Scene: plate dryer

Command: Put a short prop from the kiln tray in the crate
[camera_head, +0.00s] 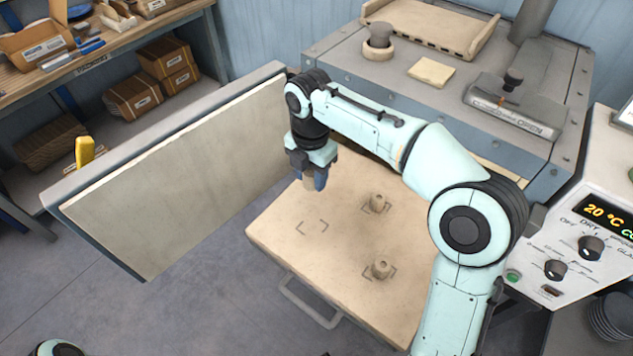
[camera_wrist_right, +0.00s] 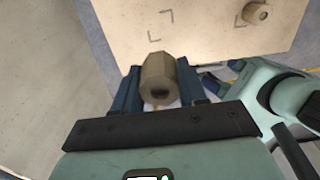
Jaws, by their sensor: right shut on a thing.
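The kiln tray (camera_head: 275,235) is a pale slab pulled out in front of the kiln, with corner marks drawn on it. Two short props stand on marked spots, one farther back (camera_head: 376,203) and one nearer the front (camera_head: 381,268). Another marked spot to their left is bare. My right gripper (camera_head: 312,180) is shut on a short faceted prop (camera_wrist_right: 158,80) with a hole in its end. It holds it near the tray's back left, by the open door. One standing prop (camera_wrist_right: 255,13) also shows in the right wrist view. No crate can be clearly made out.
The thick kiln door (camera_head: 180,180) stands open left of the tray. A control panel (camera_head: 590,235) stands at the right. Shelves with cardboard boxes (camera_head: 35,42) are at the upper left. The floor (camera_head: 190,315) at lower left is clear.

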